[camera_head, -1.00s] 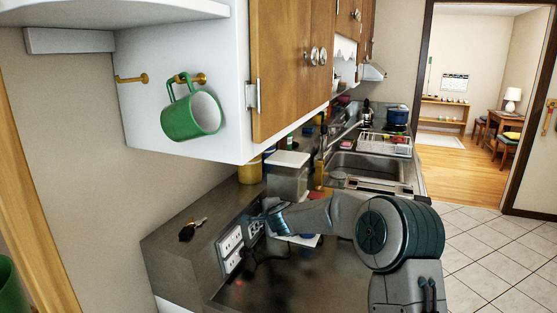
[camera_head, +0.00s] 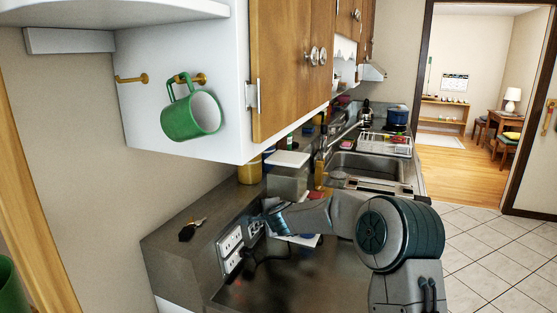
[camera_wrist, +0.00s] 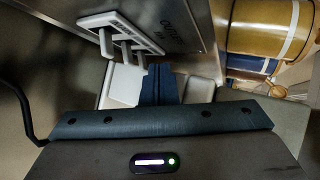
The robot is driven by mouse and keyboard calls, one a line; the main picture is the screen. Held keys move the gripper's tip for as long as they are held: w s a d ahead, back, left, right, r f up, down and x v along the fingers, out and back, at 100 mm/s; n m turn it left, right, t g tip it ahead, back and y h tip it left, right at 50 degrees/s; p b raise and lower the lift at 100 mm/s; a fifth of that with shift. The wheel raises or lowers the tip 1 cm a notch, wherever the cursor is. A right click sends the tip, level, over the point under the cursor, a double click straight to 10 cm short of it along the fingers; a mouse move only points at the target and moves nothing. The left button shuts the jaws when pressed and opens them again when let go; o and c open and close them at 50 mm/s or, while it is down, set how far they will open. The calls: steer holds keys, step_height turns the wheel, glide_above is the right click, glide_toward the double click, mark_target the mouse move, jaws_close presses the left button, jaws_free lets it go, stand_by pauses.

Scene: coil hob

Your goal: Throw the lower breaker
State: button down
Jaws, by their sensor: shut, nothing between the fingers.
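A white switch plate with projecting white levers (camera_wrist: 122,38) shows at the upper left of the wrist view, on a dark metal face with partly readable lettering. I cannot tell which lever is the lower breaker, or its position. My gripper (camera_wrist: 158,84) has its blue fingers together, with nothing between them. The fingertips are close beside the levers; contact is unclear. In the head view my gripper (camera_head: 262,219) is at the raised backsplash, beside the plates, and it hides part of that face.
White outlet plates (camera_head: 230,242) sit on the backsplash face, left of my gripper. Keys (camera_head: 191,230) lie on the ledge. A green mug (camera_head: 191,115) hangs from the cabinet above. The front counter is mostly clear.

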steer(key=shift+f, duration=0.1)
stand_by(0.3)
steer(key=shift+f+b, duration=0.55)
steer(key=shift+b, duration=0.1)
steer(key=shift+f, duration=0.1)
steer(key=shift+f+b, duration=0.4)
steer(key=shift+b, duration=0.1)
steer(key=shift+r, duration=0.1)
steer(key=d, duration=0.1)
steer(key=s+d+r+b, duration=0.1)
steer(key=d, duration=0.1)
steer(key=s+d+r, duration=0.1)
steer(key=shift+d+b, duration=0.35)
